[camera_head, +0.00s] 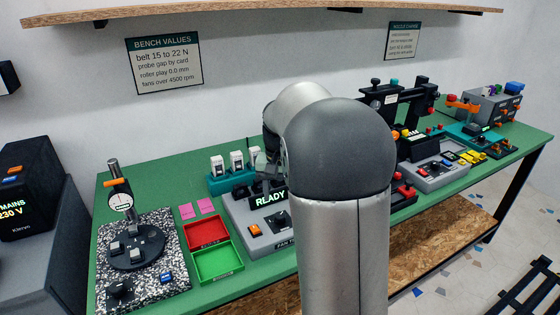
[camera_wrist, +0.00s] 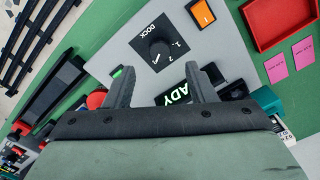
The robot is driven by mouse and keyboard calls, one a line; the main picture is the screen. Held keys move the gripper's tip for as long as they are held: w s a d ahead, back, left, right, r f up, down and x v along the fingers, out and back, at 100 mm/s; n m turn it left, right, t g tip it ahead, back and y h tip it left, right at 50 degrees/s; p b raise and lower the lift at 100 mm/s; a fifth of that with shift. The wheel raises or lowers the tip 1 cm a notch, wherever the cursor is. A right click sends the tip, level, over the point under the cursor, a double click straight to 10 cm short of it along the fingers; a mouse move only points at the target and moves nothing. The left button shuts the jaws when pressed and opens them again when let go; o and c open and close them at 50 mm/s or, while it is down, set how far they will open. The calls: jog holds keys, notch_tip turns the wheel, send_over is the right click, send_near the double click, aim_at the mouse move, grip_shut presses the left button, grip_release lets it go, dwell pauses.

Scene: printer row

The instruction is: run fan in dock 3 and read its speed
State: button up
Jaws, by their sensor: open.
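The grey fan tester (camera_head: 240,215) stands mid-bench, partly hidden by my arm in the head view. An orange switch (camera_wrist: 201,13) sits near the knob. My gripper (camera_wrist: 157,80) is open and empty over the panel, its fingers on either side of the space just below the knob. The docks and any fans in them are mostly hidden.
A red tray (camera_head: 207,233) and green tray (camera_head: 218,262) lie left of the tester. A teal rack (camera_head: 229,181) with white-topped parts stands behind. A dial gauge stand (camera_head: 137,246) is at left. More equipment fills the bench to the right. A wall card (camera_head: 164,64) reads "fans over 4500 rpm".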

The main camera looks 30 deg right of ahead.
aim_at(280, 215)
notch_tip(280, 215, up, 11)
jog(key=shift+r+p, duration=0.1)
jog(key=shift+p, duration=0.2)
dwell(0.4)
jog(key=s+a+f+n, duration=0.2)
jog(key=s+a+f, duration=0.2)
jog(key=s, duration=0.4)
jog(key=s+a+f+n+p, duration=0.1)
jog(key=s+a+f+n, duration=0.1)
jog(key=s+a+f, duration=0.3)
jog(key=s+a+f+n, duration=0.3)
jog(key=s+a+f, duration=0.2)
jog(key=s, duration=0.6)
jog(key=shift+a+f, duration=0.15)
jog(key=shift+a, duration=0.45)
grip_shut()
